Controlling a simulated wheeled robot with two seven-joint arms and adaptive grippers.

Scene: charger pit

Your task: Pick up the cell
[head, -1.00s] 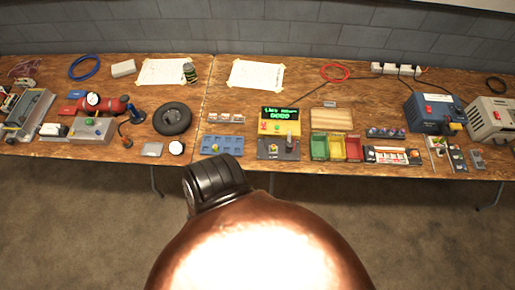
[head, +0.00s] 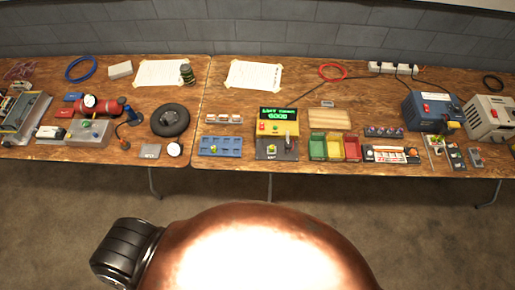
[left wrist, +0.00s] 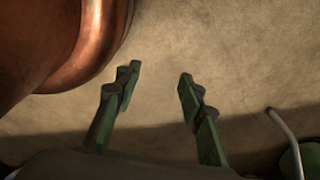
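Which item is the cell is hard to tell at this size. A small yellow-green piece sits in the blue tray (head: 235,147) on the table, at its front. Another small light piece (head: 271,149) sits on the dark base of the tester (head: 278,128), whose green display reads GOOD on its lower line. My left gripper (left wrist: 155,85) shows in the left wrist view with its green fingers apart and nothing between them, above bare floor. It is not visible in the head view. My right gripper is in neither view.
Green, yellow and red bins (head: 334,148) stand right of the tester. A wooden block (head: 330,118) lies behind them. A black tyre (head: 170,120) and a small grey box (head: 150,151) are to the left. The floor before the table is clear.

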